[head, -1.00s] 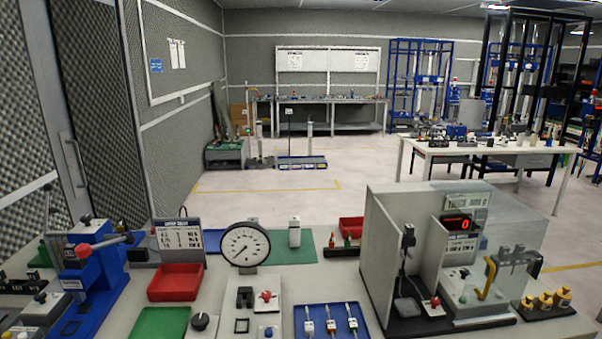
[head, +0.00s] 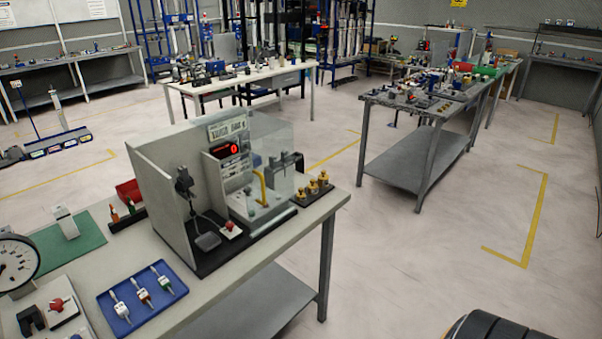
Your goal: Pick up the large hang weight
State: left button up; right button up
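Several brass-coloured weights (head: 313,187) stand in a row on a dark base at the right end of the near table (head: 263,240), beside a grey test unit (head: 170,205) with a red display reading 0. They are small in the view, and I cannot tell whether one of them is the large hang weight. Neither of my grippers shows in the head view. A black rounded part, which looks like my own body, is at the bottom right.
A blue tray (head: 181,289) with several small white-bodied items lies on the near table, left of the unit. A second table (head: 415,175) with many small parts stands to the right. Open floor (head: 400,255) lies between the two and along the front.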

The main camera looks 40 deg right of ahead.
aim_at(322, 179)
jog(key=z, duration=1.55)
jog(key=i+l+u, duration=0.15)
jog(key=i, duration=0.4)
